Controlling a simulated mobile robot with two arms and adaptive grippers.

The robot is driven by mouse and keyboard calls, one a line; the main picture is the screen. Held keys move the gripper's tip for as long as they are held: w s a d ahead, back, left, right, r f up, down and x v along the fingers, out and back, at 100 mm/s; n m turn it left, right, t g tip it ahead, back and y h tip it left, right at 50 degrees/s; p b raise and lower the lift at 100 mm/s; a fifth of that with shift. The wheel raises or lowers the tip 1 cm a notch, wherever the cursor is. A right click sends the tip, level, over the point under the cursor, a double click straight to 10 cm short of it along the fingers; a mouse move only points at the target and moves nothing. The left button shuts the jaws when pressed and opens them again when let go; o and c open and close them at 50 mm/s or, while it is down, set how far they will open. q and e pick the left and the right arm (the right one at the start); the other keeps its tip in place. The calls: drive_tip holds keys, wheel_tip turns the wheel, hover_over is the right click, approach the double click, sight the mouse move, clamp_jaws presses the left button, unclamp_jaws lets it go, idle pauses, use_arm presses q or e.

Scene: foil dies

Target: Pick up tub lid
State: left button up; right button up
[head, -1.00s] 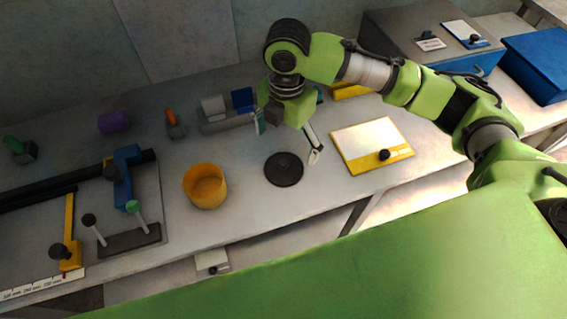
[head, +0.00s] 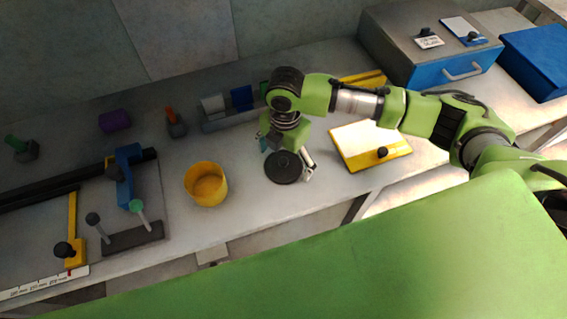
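The tub lid (head: 284,170) is a dark round disc with a small knob, lying flat on the grey bench in the head view. The yellow tub (head: 206,184) stands open to its left. My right gripper (head: 287,160) is just above the lid, pointing down, with its fingers spread, one on the far left side and one on the right side. I cannot tell whether a finger touches the lid. Nothing is held. My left gripper is not in view.
A white board with a yellow edge (head: 370,146) and black knob lies to the right. A grey rack (head: 218,124) with coloured pieces stands behind. A rail fixture with a blue bracket (head: 128,178) is at left. The bench front is clear around the lid.

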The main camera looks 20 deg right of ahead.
drive_tip(key=c, duration=0.8)
drive_tip(key=shift+s, duration=0.15)
drive_tip(key=c, duration=0.4)
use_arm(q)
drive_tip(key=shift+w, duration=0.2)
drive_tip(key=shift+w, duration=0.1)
use_arm(e)
drive_tip(key=shift+s, duration=0.1)
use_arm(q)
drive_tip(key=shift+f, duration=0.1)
